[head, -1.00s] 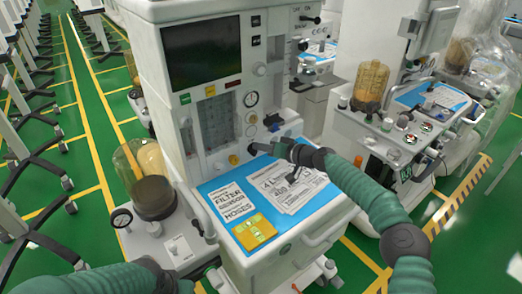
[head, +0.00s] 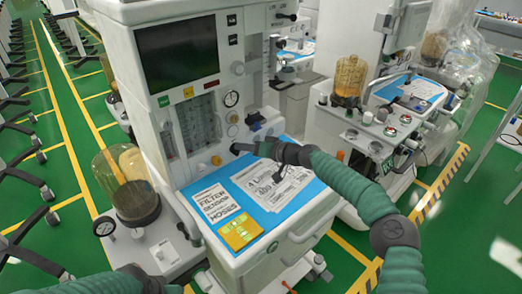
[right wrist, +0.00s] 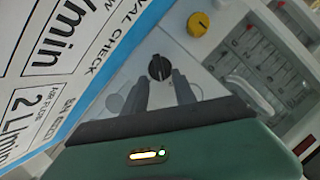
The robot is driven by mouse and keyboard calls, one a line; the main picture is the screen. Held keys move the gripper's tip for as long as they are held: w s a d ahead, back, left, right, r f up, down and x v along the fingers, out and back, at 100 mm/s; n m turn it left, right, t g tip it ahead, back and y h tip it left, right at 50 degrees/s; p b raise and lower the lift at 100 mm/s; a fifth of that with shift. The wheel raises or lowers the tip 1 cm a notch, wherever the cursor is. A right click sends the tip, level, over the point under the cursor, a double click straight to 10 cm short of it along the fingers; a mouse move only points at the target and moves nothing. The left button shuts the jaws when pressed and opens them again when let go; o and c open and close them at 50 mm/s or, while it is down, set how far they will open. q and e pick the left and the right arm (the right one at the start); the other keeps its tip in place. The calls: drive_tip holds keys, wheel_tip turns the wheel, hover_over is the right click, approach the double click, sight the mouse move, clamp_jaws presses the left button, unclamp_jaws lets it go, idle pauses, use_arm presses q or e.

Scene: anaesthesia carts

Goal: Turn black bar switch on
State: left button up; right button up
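The black bar switch (right wrist: 159,67) is a round black knob with a raised bar, on the grey front panel of the anaesthesia cart (head: 195,185). In the right wrist view it lies just beyond my right fingertips, roughly centred between them. My right gripper (right wrist: 163,88) is open, its two dark fingers apart with nothing between them. I cannot tell whether they touch the switch. In the head view my right gripper (head: 238,149) reaches the panel from the right and hides the switch. Part of my left arm shows at the bottom left; its gripper is out of view.
A yellow knob (right wrist: 198,23) sits near the switch. A blue work surface (head: 290,205) with printed sheets and a yellow card (head: 240,232) lies below my right forearm. Another cart (head: 330,130) stands at right.

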drive_tip(key=v, duration=1.6)
drive_tip(key=shift+f, duration=0.15)
